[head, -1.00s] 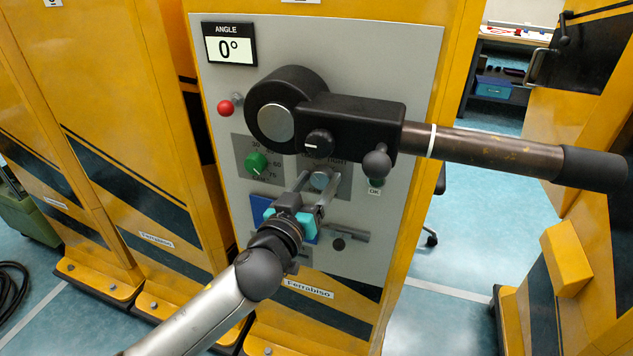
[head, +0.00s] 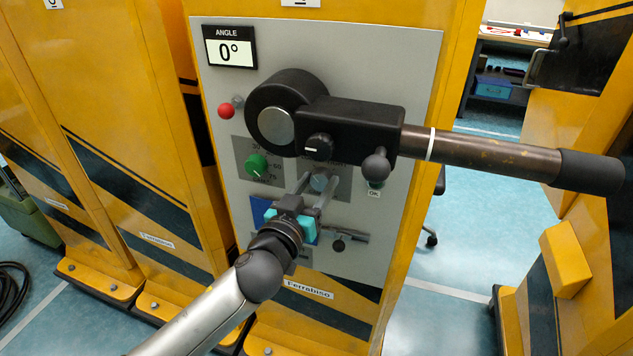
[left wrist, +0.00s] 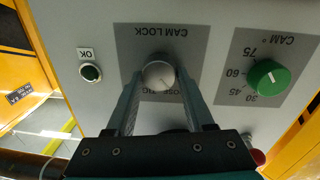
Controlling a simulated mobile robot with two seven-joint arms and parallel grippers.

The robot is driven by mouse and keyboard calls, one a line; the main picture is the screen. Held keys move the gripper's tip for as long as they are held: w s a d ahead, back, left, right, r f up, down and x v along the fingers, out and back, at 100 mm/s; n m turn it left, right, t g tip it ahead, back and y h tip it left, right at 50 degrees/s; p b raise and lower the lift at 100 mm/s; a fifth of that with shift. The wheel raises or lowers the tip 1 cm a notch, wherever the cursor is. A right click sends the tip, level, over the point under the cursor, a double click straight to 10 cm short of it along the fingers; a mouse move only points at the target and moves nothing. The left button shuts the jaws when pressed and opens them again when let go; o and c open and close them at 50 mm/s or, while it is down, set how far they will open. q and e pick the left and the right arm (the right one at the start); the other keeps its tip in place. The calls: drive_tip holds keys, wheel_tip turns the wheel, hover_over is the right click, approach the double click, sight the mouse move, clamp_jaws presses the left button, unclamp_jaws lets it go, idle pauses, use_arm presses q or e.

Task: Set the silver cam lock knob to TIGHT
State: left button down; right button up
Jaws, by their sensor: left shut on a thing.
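The silver cam lock knob (head: 320,180) sits on a dark grey plate low on the panel, below the black lever housing. In the left wrist view the knob (left wrist: 158,76) lies between my fingertips, under the upside-down words CAM LOCK. My left gripper (head: 316,186) is shut on the knob, one finger on each side; it also shows in the left wrist view (left wrist: 158,84). The position labels beside the knob are partly hidden by my fingers, so its setting is hard to read. My right gripper is in neither view.
A green cam angle knob (head: 257,164) is left of the cam lock.

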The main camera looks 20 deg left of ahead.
use_arm(q)
drive_tip(key=m+p, duration=0.2)
drive_tip(key=m, duration=0.2)
drive_tip(key=shift+r+p, duration=0.15)
drive_tip(key=shift+p, duration=0.15)
drive_tip(key=m+p, duration=0.1)
drive_tip(key=m, duration=0.1)
drive_tip(key=m+p, duration=0.1)
drive_tip(key=m, duration=0.1)
drive_tip(key=shift+d+g+y, duration=0.15)
drive_tip(key=shift+g+y, duration=0.15)
drive_tip(key=m+p, duration=0.2)
drive_tip(key=m, duration=0.2)
drive_tip(key=shift+d+m, duration=0.1)
drive_tip(key=shift+m, duration=0.3)
drive_tip(key=shift+m+y+p, duration=0.3)
drive_tip(key=shift+m+p, duration=0.1)
drive_tip(key=shift+m, duration=1.3)
drive_tip(key=shift+f, duration=0.2)
drive_tip(key=shift+c, duration=1.4)
unclamp_jaws()
drive_tip(key=shift+s, duration=0.1)
